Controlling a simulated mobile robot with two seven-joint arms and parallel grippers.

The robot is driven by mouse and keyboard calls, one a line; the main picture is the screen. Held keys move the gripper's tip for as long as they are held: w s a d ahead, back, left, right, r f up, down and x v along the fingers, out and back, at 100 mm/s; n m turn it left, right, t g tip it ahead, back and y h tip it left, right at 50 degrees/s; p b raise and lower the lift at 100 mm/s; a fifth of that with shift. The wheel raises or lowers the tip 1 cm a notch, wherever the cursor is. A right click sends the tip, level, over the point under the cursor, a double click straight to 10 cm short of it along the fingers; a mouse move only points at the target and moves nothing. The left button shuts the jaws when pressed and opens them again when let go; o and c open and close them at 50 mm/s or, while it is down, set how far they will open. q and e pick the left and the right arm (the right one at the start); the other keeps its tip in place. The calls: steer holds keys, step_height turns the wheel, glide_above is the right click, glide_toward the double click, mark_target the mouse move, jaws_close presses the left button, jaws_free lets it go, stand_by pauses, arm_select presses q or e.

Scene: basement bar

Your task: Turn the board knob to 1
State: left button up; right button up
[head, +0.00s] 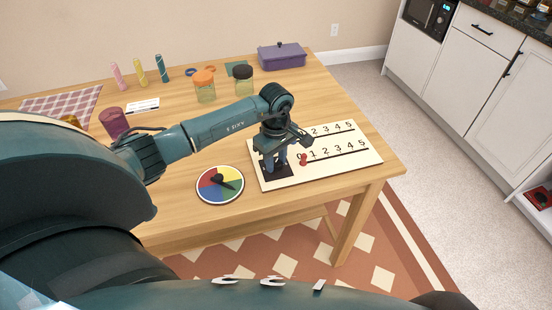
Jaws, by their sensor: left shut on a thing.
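The cream board (346,167) lies near the table's right front corner. It has two printed number rows, a red slider piece (303,160) at the left end of the lower row, and a dark square panel (284,172) on its left part. My left gripper (275,168) points down at this panel and is shut on the board knob there. The fingers hide the knob, so I cannot tell its setting. My right gripper is not in view.
A colored spinner disc (220,184) lies left of the board. Two jars, one with an orange lid (204,86) and one with a black lid (243,81), a purple box (282,56) and a plum-colored cup (114,122) stand farther back.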

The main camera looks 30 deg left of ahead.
arm_select(q)
steer(key=shift+n+b, duration=0.3)
steer(key=shift+n, duration=0.8)
steer(key=n, duration=0.3)
steer(key=shift+n, duration=0.3)
steer(key=n, duration=0.6)
steer(key=shift+b, duration=0.35)
steer(key=n, duration=0.3)
steer(key=shift+n, duration=0.4)
steer(key=n, duration=0.3)
steer(key=shift+a+n+p, duration=0.1)
steer(key=shift+n+p, duration=0.3)
steer(key=shift+w+n+p, duration=0.1)
steer(key=shift+n+p, duration=0.4)
steer(key=shift+n, duration=1.7)
